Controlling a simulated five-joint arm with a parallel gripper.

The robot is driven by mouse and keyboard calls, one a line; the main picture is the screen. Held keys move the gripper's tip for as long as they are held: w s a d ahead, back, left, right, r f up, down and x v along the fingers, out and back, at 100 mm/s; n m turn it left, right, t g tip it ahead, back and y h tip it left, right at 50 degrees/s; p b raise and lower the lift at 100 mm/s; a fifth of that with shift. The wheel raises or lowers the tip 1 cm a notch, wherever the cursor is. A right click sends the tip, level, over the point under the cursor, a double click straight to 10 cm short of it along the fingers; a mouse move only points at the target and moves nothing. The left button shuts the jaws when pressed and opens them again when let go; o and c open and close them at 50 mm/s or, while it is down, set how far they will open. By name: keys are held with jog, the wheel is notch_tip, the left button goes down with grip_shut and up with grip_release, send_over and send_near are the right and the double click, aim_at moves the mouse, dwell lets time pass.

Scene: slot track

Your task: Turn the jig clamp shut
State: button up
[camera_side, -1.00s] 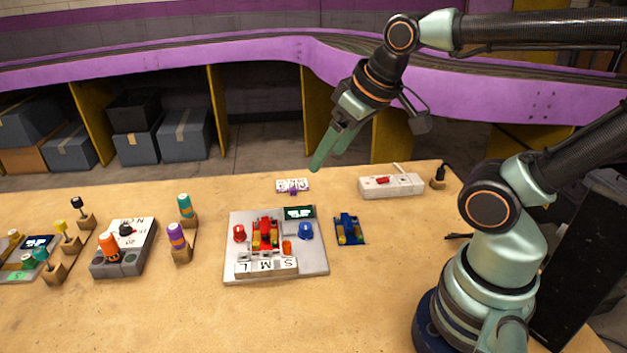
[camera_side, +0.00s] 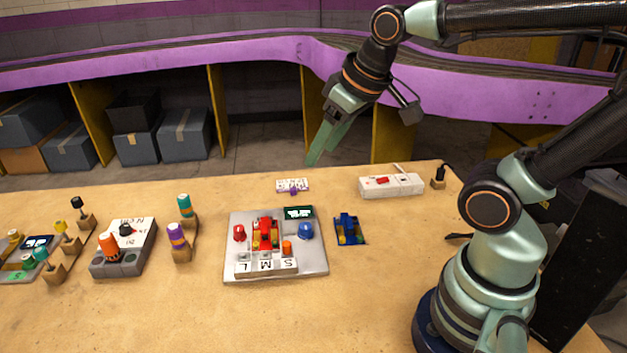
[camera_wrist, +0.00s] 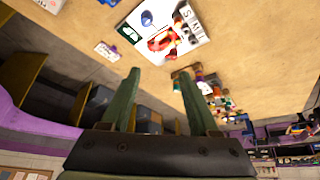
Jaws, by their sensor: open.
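The jig (camera_side: 233,268) is a light grey plate on the bench, with a red car-shaped piece (camera_side: 265,234) in its middle. A red knob (camera_side: 239,233) stands at its left and a blue knob (camera_side: 306,231) at its right. An orange peg (camera_side: 287,247) stands by the white L, M, S labels. I cannot tell which part is the clamp or how it is turned. My gripper (camera_side: 321,152) is open and empty, in the air behind the jig. In the wrist view its two fingers (camera_wrist: 156,92) are apart, and the jig (camera_wrist: 165,30) shows beyond them.
A blue car-shaped piece (camera_side: 348,229) lies right of the jig. A white power strip (camera_side: 391,186) lies at the back right. A small lettered card (camera_side: 292,186) lies behind the jig. A grey block with knobs (camera_side: 123,248) and pegs in wooden holders (camera_side: 180,242) stand left.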

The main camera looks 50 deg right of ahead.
jog(key=w+a+n+g, duration=0.1)
jog(key=w, duration=0.5)
jog(key=n+g, duration=0.4)
jog(key=n, duration=0.1)
send_over(238, 227)
notch_tip(238, 227, down, 11)
notch_tip(238, 227, down, 12)
jog(key=shift+r, duration=0.1)
grip_shut()
